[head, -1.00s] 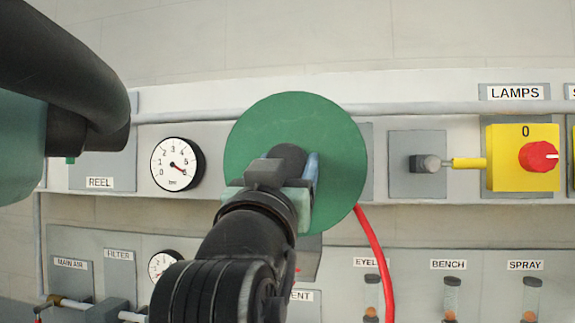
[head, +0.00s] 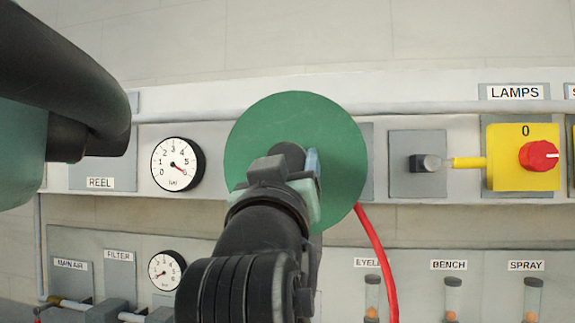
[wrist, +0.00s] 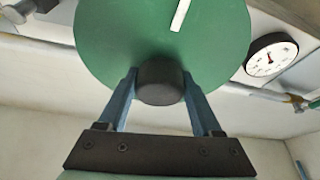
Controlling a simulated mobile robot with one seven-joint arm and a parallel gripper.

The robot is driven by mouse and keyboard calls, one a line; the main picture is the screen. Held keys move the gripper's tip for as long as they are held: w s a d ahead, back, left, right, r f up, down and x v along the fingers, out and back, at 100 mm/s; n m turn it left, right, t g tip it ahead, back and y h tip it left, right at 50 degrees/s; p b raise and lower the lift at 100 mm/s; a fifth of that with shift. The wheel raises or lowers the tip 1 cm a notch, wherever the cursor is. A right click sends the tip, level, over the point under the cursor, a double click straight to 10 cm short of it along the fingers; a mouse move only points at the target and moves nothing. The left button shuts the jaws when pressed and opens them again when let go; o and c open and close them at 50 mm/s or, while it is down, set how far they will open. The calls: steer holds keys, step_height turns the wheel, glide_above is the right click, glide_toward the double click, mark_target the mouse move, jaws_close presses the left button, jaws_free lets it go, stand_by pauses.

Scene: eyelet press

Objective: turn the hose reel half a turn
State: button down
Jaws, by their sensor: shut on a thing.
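The hose reel is a round green disc (head: 340,130) on the upper panel, with a red hose (head: 372,250) running down from its right side. A dark round knob (wrist: 159,82) stands out from the disc near its edge in the wrist view. My gripper (wrist: 160,90) has its two blue fingers closed on either side of this knob. In the head view my gripper (head: 300,170) and arm cover part of the disc and most of the knob. A white stripe (wrist: 181,14) shows on the disc in the wrist view.
A pressure gauge (head: 178,165) sits left of the reel, above a second gauge (head: 167,270). Right of it are a grey panel with a dark knob (head: 425,163) and a yellow lamp switch (head: 524,157) with a red knob. A grey pipe (head: 430,107) runs along the panel behind the disc.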

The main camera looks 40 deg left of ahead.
steer(key=shift+c, duration=0.3)
jaws_free()
steer(key=b+v, duration=0.6)
steer(key=v, duration=0.7)
steer(key=shift+b, duration=0.3)
steer(key=shift+a+r, duration=0.1)
steer(key=w+d+f+m+t+h+b, duration=0.1)
steer(key=d+f+m+t+h, duration=0.1)
steer(key=d, duration=0.6)
steer(key=w+d+f+m+t+h+b, duration=0.1)
steer(key=d+f+m+t+h, duration=0.1)
steer(key=d+m+t+h, duration=0.2)
steer(key=w+d+f+m+t+h+b, duration=0.1)
steer(key=d+f+m+t+h, duration=0.1)
steer(key=d+h, duration=0.5)
steer(key=d+m+t, duration=0.1)
steer(key=d, duration=0.4)
